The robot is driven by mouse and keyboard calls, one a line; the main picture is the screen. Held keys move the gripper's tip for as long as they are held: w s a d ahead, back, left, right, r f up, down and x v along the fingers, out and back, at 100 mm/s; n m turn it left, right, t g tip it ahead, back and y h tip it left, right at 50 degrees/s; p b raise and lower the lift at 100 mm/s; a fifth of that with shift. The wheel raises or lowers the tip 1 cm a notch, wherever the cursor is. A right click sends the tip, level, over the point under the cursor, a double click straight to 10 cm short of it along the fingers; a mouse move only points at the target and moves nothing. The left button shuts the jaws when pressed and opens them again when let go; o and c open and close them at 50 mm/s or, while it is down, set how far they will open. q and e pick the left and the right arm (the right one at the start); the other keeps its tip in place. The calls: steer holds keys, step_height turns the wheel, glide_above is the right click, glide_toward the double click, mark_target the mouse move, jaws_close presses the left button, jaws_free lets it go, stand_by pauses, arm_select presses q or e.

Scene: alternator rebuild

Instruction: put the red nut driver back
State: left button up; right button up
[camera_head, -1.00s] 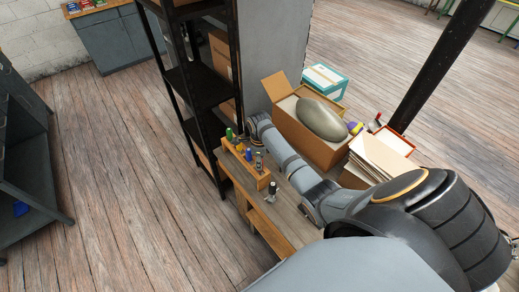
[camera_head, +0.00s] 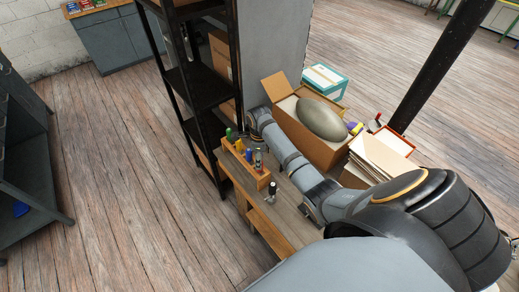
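A wooden tool rack (camera_head: 247,170) stands along the left edge of the small wooden bench (camera_head: 292,222). It holds several upright drivers, among them a green handle (camera_head: 229,134), a yellow handle (camera_head: 239,147), a blue handle (camera_head: 249,155) and a greenish handle (camera_head: 258,154). I cannot make out a red nut driver in the rack or elsewhere. My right arm comes in from the lower right and reaches across the bench to just behind the rack. Its fingers are hidden or cannot be made out. My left gripper does not show.
A small black-topped tool (camera_head: 272,188) stands before the rack. Behind my arm are an open cardboard box (camera_head: 300,131) holding a grey rounded object (camera_head: 322,117), stacked boards (camera_head: 380,157) and a teal box (camera_head: 325,80). Black shelving (camera_head: 205,92) rises beyond the rack.

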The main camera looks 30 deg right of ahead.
step_height(320, 180, up, 13)
steer(key=shift+p, duration=0.45)
stand_by(0.3)
